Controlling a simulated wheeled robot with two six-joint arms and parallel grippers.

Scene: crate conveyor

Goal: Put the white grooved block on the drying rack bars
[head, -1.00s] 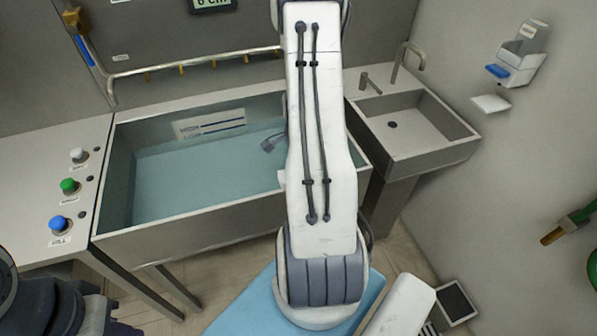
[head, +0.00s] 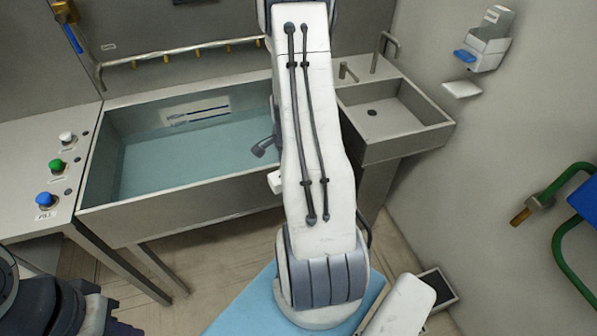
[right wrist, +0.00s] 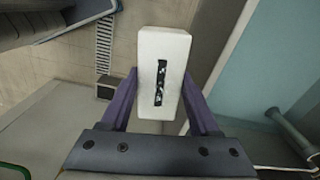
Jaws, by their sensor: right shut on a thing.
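The white grooved block (right wrist: 175,52) is in my right gripper (right wrist: 160,75), with a purple finger against each side. A dark slot with light marks runs along its facing side. It is held in the air, with floor below it and the tub to its right in the wrist view. In the head view my right arm hides the gripper; a small white piece (head: 275,182), probably the block, shows at the arm's left edge by the tub front. My left gripper is out of view. I cannot make out drying rack bars in either view.
A water-filled tub (head: 180,222) stands left of my arm, and a sink (head: 400,145) right of it. Coloured buttons (head: 56,165) sit on the left counter. A green tube frame (head: 560,240) with a blue panel stands at the right. A wall rail (head: 180,50) runs above the tub.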

